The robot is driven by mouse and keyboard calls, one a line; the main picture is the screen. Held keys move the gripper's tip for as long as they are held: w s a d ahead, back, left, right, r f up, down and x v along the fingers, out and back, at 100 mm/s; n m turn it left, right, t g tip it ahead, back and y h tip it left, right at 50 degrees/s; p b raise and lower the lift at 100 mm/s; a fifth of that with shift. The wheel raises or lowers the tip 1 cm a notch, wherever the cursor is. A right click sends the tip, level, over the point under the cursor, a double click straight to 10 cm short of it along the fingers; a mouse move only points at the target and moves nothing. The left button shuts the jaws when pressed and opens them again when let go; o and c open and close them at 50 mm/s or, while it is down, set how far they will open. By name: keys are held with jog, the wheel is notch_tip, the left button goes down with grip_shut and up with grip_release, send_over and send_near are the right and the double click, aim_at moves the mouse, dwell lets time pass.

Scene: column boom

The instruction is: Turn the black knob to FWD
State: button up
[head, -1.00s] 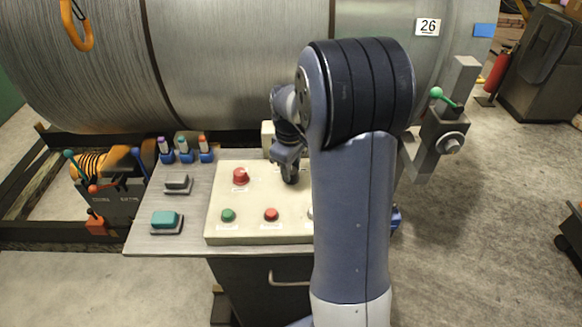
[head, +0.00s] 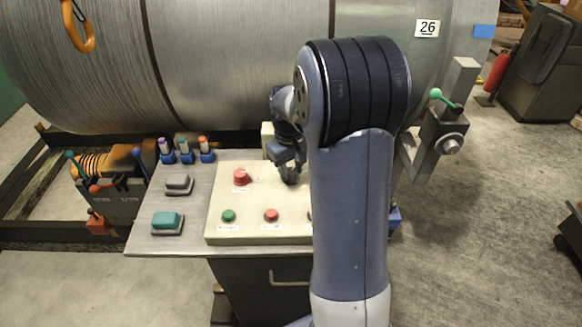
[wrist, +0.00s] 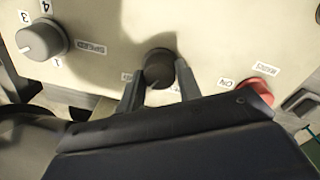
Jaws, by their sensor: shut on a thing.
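The black knob (wrist: 158,68) sits on the cream control panel (wrist: 210,30) in the wrist view. My gripper (wrist: 160,76) has one finger on each side of the knob and is shut on it. A pale pointer mark shows on the knob's lower side, toward my gripper. The position labels around the knob are partly covered by my fingers, and I cannot read FWD clearly. In the head view my gripper (head: 289,172) is down at the panel, right of the red button (head: 240,177), and the knob is mostly hidden there.
A grey SPEED knob (wrist: 42,40) stands to the left in the wrist view, and a red button (wrist: 262,90) to the right. A green button (head: 228,215) and another red button (head: 271,215) sit nearer on the panel.

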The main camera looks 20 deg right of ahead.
aim_at(290, 171)
jog(key=shift+m, duration=2.2)
jog(key=o, duration=1)
jog(key=r, duration=1)
jog(key=shift+a+r, duration=0.2)
jog(key=shift+r, duration=0.2)
jog(key=shift+f, duration=0.1)
jog(key=f, duration=1)
jog(key=shift+d+f, duration=0.2)
jog(key=shift+f, duration=0.2)
jog(key=shift+r, duration=0.1)
